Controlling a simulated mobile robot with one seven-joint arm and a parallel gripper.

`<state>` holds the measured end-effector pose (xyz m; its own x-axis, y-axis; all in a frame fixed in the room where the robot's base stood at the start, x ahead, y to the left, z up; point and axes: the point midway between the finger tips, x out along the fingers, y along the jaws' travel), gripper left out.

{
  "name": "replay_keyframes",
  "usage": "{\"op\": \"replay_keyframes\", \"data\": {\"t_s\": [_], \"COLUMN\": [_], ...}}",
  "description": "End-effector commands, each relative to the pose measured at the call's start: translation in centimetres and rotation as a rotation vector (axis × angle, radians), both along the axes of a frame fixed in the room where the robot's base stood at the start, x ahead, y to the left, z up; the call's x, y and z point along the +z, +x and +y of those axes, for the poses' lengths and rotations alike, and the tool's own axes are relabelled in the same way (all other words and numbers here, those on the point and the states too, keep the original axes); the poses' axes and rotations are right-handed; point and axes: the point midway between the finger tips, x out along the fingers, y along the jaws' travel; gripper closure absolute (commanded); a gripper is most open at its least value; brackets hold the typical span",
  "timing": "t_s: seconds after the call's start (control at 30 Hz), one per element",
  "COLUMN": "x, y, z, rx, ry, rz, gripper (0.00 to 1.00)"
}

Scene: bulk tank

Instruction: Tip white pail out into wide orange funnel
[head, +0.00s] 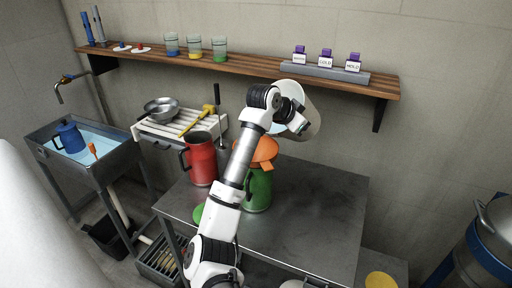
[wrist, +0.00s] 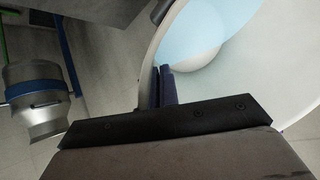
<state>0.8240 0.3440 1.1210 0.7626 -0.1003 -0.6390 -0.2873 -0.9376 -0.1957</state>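The white pail (head: 313,118) is held in the air above the table, tilted, with its mouth toward the upper left. Pale blue shows inside it, and in the wrist view the pail (wrist: 262,75) fills the upper right. My gripper (head: 301,122) is at the pail; in the wrist view its dark fingers (wrist: 166,86) are at the pail's rim and look closed on it. The wide orange funnel (head: 264,151) sits on a green can (head: 259,190) on the metal table, below and left of the pail. My arm partly hides the funnel and can.
A red jug (head: 200,158) stands left of the green can on the metal table (head: 315,215). The table's right side is clear. A wooden shelf (head: 250,66) with jars and labelled bottles runs along the wall behind. A sink (head: 95,163) is at left.

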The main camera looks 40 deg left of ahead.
Motion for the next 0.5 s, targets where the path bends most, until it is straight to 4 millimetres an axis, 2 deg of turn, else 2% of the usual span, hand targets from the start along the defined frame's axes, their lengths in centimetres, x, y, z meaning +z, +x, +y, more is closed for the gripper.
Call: {"op": "replay_keyframes", "data": {"t_s": [0.5], "x": [0.26], "y": [-0.23], "z": [0.10], "rx": [0.000], "ry": [-0.017], "rz": [-0.075], "gripper": [1.00]}}
